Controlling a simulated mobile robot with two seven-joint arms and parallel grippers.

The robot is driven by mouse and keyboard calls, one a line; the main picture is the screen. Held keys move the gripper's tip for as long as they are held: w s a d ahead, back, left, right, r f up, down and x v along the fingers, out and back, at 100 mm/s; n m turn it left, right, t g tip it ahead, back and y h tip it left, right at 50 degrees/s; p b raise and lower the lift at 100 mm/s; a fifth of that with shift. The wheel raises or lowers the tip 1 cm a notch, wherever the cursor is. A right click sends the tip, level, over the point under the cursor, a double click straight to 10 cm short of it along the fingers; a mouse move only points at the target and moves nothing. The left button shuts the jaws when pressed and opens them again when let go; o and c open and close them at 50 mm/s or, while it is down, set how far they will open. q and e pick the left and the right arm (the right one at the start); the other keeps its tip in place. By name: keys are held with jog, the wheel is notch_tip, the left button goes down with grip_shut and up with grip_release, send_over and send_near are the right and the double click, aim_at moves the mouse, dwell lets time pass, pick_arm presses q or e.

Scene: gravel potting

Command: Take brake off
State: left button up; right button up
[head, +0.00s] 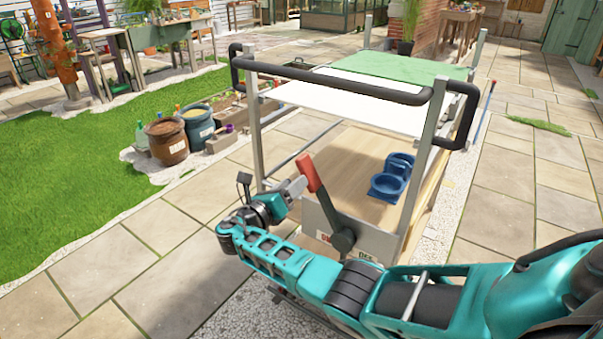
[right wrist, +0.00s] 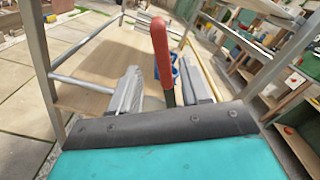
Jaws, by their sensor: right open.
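The brake lever has a red handle (head: 309,172) and a dark lower arm that pivots on a grey plate (head: 318,222) at the near end of the cart (head: 253,130). The lever leans up and to the left. The plate carries a red label on its left and a dark label on its right. My right gripper (head: 297,187) is open beside the red handle. In the right wrist view the red handle (right wrist: 160,48) stands between the two spread fingers, with visible gaps; contact cannot be told. My left gripper is not in view.
The cart has a black push bar (head: 330,82), a white top with a green cloth (head: 400,66), and a wooden lower shelf (head: 345,150) holding blue pots (head: 388,186). A brown barrel (head: 167,142) and a blue barrel (head: 198,125) stand to the left.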

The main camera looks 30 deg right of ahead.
pick_arm(q)
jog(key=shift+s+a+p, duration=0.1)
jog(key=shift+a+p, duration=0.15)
jog(key=shift+p, duration=0.1)
pick_arm(e)
jog(key=v, duration=0.6)
jog(key=shift+a, duration=0.4)
jog(key=shift+s, duration=0.15)
jog(key=s+a+f+m+y+p, duration=0.4)
jog(key=s+f+m+y, duration=0.65)
jog(key=f, duration=0.75)
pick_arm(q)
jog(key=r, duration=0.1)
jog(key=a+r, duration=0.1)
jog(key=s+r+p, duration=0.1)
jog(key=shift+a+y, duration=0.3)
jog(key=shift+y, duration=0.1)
pick_arm(e)
jog(key=s+a+r+m+t+y, duration=0.2)
jog(key=s+r+m+y, duration=0.2)
jog(key=s+m, duration=0.3)
jog(key=s+a+r+m+t+y, duration=0.2)
jog(key=s+a+r+m+y, duration=0.1)
jog(key=s+m, duration=0.5)
notch_tip(320, 180, up, 2)
jog(key=shift+m+y, duration=0.35)
jog(key=shift+y, duration=0.3)
